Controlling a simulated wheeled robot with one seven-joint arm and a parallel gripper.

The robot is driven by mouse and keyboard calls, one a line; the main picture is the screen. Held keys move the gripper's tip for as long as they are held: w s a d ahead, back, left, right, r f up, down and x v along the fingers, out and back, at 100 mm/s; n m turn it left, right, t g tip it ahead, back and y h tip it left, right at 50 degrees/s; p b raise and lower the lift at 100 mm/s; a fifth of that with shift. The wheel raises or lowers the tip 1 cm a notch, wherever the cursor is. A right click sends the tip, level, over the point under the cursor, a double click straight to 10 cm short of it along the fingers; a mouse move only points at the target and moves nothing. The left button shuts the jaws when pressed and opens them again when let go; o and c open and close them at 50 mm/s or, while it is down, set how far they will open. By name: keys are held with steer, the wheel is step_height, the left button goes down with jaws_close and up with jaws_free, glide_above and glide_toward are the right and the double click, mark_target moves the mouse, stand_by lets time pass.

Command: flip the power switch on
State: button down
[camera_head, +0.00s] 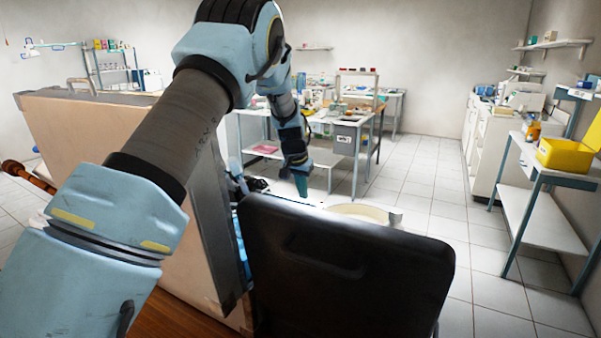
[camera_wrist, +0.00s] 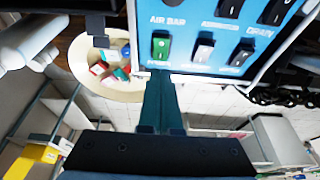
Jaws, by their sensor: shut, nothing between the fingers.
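The blue control panel (camera_wrist: 190,72) fills the upper right of the wrist view. A green rocker switch (camera_wrist: 160,47), which looks like the power switch, sits on it under the words AIR BAR; its small label is hard to read. Its on or off position cannot be told. Dark rocker switches (camera_wrist: 203,52) sit beside it. My gripper (camera_wrist: 160,82) is shut and empty, its teal fingertips just below the green switch in the picture. Whether they touch the panel cannot be told.
A round cream bin (camera_wrist: 85,72) with colourful items is beside the panel; its rim (camera_head: 362,211) shows in the head view. A tan case side (camera_head: 110,140) stands left. Benches (camera_head: 340,130) and a yellow bin (camera_head: 565,154) are farther off.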

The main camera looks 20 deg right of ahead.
steer(key=shift+w+f+p, duration=0.1)
steer(key=shift+f+p, duration=0.35)
steer(key=shift+f, duration=1.05)
steer(key=shift+d+f+b, duration=0.15)
steer(key=shift+f+b, duration=0.25)
steer(key=shift+b, duration=0.35)
steer(key=shift+r, duration=0.15)
steer(key=shift+s+a, duration=0.55)
steer(key=shift+a, duration=0.2)
